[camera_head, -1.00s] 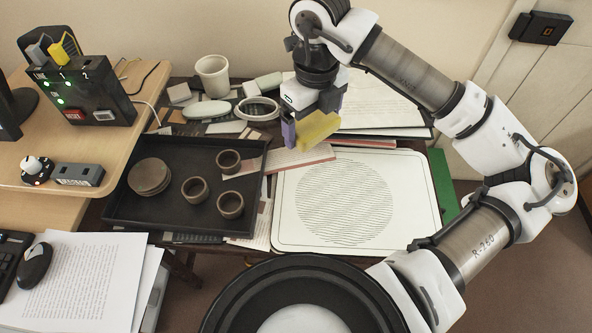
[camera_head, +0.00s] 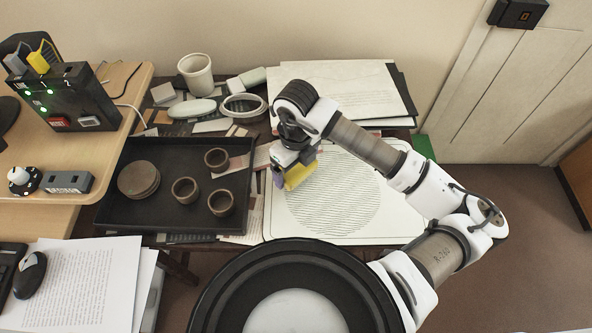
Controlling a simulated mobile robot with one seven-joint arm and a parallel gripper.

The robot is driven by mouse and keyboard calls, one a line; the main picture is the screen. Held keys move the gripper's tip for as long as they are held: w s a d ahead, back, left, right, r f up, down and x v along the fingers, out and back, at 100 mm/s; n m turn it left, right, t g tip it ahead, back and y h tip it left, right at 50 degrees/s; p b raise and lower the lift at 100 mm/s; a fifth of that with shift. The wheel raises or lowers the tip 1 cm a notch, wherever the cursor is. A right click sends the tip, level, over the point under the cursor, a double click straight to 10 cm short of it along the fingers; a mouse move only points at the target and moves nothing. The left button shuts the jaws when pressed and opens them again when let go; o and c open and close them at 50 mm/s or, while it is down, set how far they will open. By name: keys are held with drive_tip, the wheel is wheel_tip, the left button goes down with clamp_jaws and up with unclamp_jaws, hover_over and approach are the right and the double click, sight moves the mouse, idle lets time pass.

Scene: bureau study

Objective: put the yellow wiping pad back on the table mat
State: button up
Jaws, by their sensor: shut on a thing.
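The yellow wiping pad (camera_head: 297,176) is held in my gripper (camera_head: 285,178), whose jaws are shut on it. The pad hangs over the upper left part of the table mat (camera_head: 285,222), a white rounded board with a round pattern of fine lines. I cannot tell whether the pad touches the mat or is a little above it. My gripper and arm hide part of the mat's upper edge and right side.
Left of the mat is a black tray (camera_head: 152,212) with several brown cups and stacked discs. The mat's lower middle is bare.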

drive_tip(key=shift+f, duration=1.65)
drive_tip(key=shift+f, duration=0.2)
drive_tip(key=o, duration=0.7)
drive_tip(key=shift+r, duration=0.1)
wheel_tip(320, 180, up, 12)
drive_tip(key=shift+r+b, duration=0.15)
drive_tip(key=shift+b, duration=0.75)
drive_tip(key=shift+s, duration=0.1)
